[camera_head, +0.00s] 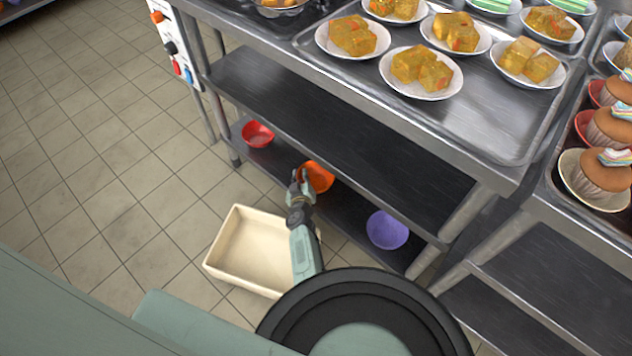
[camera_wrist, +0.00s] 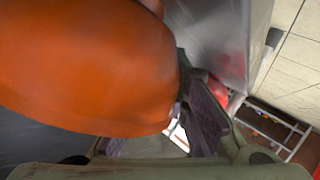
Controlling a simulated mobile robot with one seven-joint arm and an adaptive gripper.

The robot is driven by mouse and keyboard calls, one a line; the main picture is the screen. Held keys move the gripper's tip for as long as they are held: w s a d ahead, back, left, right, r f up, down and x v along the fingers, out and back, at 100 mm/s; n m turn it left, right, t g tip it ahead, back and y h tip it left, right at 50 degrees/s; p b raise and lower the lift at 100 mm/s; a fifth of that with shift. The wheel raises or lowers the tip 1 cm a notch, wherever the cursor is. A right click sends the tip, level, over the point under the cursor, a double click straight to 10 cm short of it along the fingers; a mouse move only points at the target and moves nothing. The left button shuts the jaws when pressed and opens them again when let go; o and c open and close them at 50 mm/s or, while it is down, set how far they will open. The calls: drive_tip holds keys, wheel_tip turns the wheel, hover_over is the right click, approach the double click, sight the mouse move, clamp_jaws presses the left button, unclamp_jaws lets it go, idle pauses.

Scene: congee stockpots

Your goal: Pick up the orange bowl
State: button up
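The orange bowl (camera_head: 319,177) is at the lower shelf of the steel table, between a red bowl and a purple bowl. My gripper (camera_head: 300,181) is at its left rim in the head view. In the wrist view the orange bowl (camera_wrist: 85,70) fills the upper left, very close to the camera. Its right edge meets the dark finger pads of my gripper (camera_wrist: 193,105). One finger shows to the right of this edge; the other is mostly hidden by the bowl. I cannot tell whether the fingers are closed on the rim or whether the bowl is off the shelf.
The red bowl (camera_head: 257,134) and purple bowl (camera_head: 387,230) stand on the lower shelf (camera_head: 345,213). A cream tray (camera_head: 250,248) lies on the floor beside the shelf. The middle shelf (camera_head: 330,125) hangs close above. Plates of food fill the tabletop. Floor at left is clear.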

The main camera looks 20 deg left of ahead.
clamp_jaws()
drive_tip(key=shift+r, duration=0.1)
